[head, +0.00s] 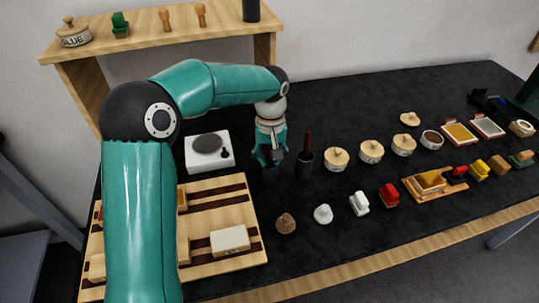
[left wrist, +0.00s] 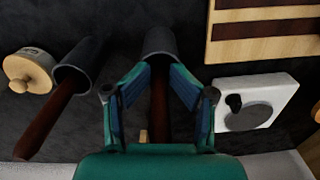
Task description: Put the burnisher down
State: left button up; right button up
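My left gripper (head: 269,158) points down beside the turntable-like white block, with its fingertips low over the black table. In the left wrist view, the gripper (left wrist: 160,72) has its fingers converging on both sides of a brown handle, which I take to be the burnisher's (left wrist: 159,100). The handle's far end runs into a dark grey cup (left wrist: 159,40); the tool's working end is hidden. A second dark cup (head: 304,168) stands just right of the gripper, with a similar brown-handled tool (head: 308,143) upright in it. My right gripper is not in view.
A white block with a grey disc (head: 209,151) and a striped wooden board (head: 215,195) lie left of the gripper. Several lidded round pots (head: 337,158) stand to the right. Small lumps (head: 286,223) and blocks line the front. A shelf (head: 160,38) stands behind.

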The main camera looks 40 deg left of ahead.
pick_arm(q)
jog(key=shift+r+p, duration=0.25)
jog(key=shift+p, duration=0.05)
notch_tip(320, 180, up, 17)
jog(key=shift+s+p, duration=0.2)
jog(key=shift+p, duration=0.2)
jog(key=shift+r, duration=0.1)
